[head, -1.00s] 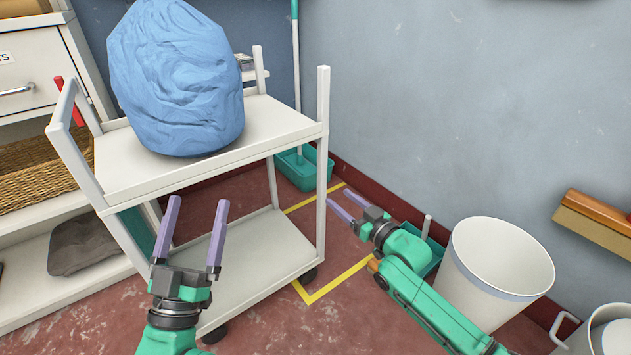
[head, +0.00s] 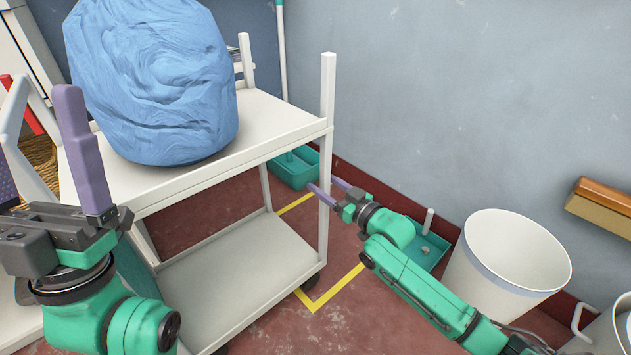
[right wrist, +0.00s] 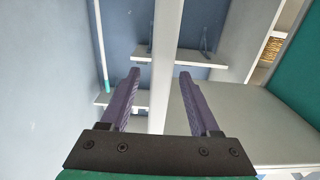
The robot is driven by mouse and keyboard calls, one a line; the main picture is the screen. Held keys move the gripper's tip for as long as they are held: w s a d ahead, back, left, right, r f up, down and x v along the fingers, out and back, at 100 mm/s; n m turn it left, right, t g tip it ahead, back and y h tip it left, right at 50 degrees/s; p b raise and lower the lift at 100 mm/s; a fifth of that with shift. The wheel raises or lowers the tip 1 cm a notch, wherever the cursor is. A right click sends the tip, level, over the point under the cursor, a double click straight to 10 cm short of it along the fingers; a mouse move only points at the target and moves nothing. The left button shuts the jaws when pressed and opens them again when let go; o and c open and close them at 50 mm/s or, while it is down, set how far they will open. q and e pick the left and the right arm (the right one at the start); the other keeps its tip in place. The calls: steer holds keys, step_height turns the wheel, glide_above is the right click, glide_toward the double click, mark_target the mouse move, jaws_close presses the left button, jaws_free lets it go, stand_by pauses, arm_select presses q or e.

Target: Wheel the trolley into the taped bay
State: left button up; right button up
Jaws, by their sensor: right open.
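The white two-shelf trolley (head: 245,120) stands at left centre in the head view, carrying a big blue bundle (head: 150,80). Yellow tape (head: 335,288) marks the bay on the floor behind and right of it; the trolley hides part of the tape. My left gripper (head: 42,140) is open, fingers apart, by the trolley's left end handle (head: 18,135); I cannot tell whether the handle lies between the fingers. My right gripper (head: 322,188) is open at the trolley's right front post (head: 327,100). The right wrist view shows a white post (right wrist: 165,60) lined up between its fingers.
A white bin (head: 508,255) stands on the right, with a metal bucket (head: 612,325) at the corner. Teal trays (head: 295,168) are on the floor by the wall. A brown brush (head: 600,205) is on the wall. A cabinet stands at far left.

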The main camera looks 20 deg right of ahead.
steer(key=shift+w+a, duration=0.15)
steer(key=shift+w, duration=0.2)
jaws_close()
stand_by(1.3)
